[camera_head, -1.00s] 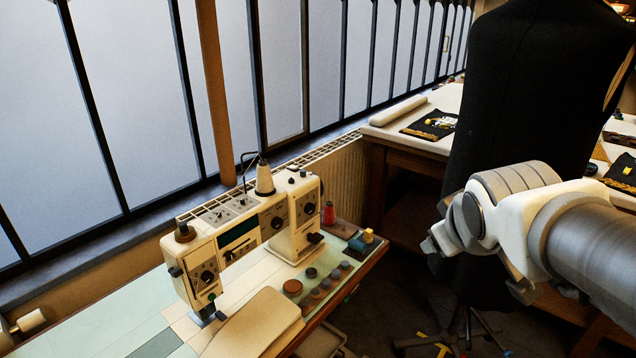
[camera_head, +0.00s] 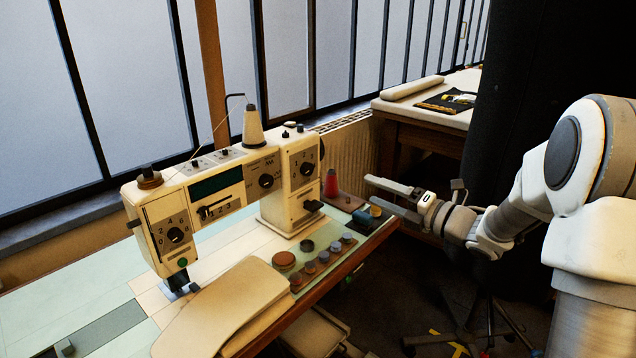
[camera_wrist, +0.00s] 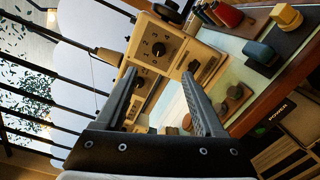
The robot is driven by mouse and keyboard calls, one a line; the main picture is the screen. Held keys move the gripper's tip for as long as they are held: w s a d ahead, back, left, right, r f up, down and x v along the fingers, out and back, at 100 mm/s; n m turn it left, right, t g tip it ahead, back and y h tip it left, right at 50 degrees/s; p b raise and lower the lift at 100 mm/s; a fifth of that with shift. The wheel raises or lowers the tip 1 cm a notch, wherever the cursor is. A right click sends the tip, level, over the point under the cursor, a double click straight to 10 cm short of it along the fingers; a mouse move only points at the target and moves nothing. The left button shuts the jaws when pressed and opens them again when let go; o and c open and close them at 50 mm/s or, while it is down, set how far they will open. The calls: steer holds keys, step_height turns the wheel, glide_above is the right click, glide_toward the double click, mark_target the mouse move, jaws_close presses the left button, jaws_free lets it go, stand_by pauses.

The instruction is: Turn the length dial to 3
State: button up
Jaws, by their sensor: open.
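The cream sewing machine (camera_head: 215,200) stands on the table at centre left. A black dial with numerals (camera_head: 306,169) is on its right pillar; I take it as the length dial, but its label and pointer are too small to read. Another black dial (camera_head: 266,181) with stitch marks sits left of it, and a numbered dial (camera_head: 176,235) is on the left head. My gripper (camera_head: 384,197) is right of the pillar, apart from it, fingers open and empty, pointing left. The wrist view shows a numbered dial (camera_wrist: 158,49) beyond the open fingers (camera_wrist: 160,92).
Several round pieces (camera_head: 309,268) lie in front of the pillar. A cone of thread (camera_head: 252,126) rises on top. A black dress form (camera_head: 520,100) stands behind my arm.

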steer(key=f, duration=0.1)
steer(key=b, duration=0.3)
glide_toward(310, 170)
steer(key=shift+n+g+y, duration=0.3)
steer(key=shift+n+y, duration=0.1)
steer(key=x, duration=0.8)
steer(key=shift+w+d+f, duration=0.1)
steer(key=shift+d, duration=0.1)
jaws_close()
